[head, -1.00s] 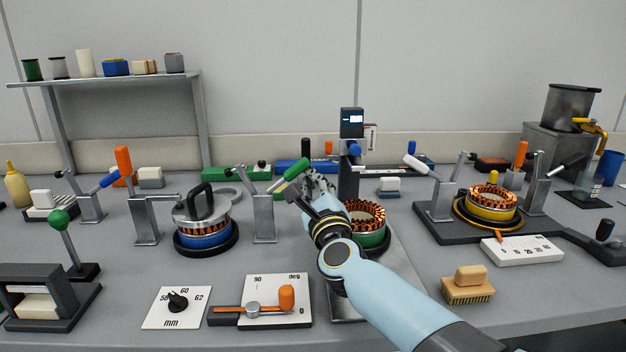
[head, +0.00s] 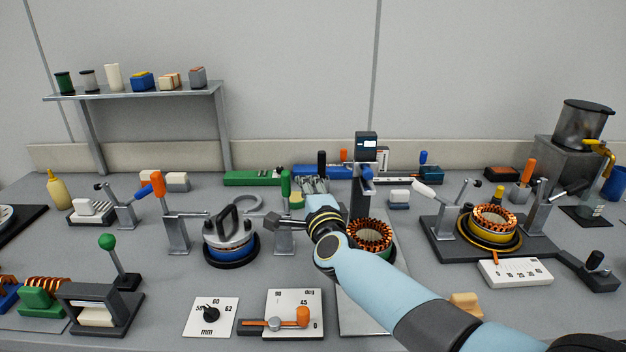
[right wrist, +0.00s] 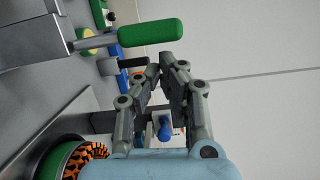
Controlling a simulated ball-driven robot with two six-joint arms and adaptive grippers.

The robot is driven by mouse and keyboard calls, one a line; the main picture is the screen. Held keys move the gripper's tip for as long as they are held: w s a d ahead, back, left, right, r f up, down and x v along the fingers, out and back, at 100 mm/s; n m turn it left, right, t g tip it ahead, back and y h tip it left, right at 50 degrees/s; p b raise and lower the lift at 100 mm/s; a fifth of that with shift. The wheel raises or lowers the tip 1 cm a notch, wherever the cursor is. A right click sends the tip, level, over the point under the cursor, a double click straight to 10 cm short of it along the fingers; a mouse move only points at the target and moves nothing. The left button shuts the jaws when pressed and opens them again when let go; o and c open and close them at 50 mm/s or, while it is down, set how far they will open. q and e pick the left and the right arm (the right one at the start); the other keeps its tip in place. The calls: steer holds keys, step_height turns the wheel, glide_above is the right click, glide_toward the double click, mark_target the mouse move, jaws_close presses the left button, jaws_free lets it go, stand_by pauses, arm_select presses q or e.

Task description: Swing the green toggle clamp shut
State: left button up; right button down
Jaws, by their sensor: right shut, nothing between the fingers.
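The green toggle clamp has a grey post (head: 284,240) and a green handle (head: 285,184) that stands nearly upright in the head view. Its dark-tipped arm (head: 274,222) points left, toward the blue stator housing (head: 231,252) with its grey lid and black handle. My right gripper (head: 314,184) is just right of the green handle, its fingers shut and empty. In the right wrist view the green handle (right wrist: 150,32) lies above the closed fingertips (right wrist: 163,66), apart from them in the picture. My forearm and wrist hide part of the clamp's right side. My left gripper is not in view.
An orange-handled clamp (head: 158,186) stands left of the blue housing. A copper-wound stator in a green housing (head: 373,237) sits right of my wrist. A dark display post (head: 360,190) stands behind my arm. An angle plate (head: 292,304) lies in front.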

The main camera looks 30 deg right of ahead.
steer(key=shift+w+a+r, duration=0.15)
steer(key=shift+a, duration=0.1)
stand_by(0.6)
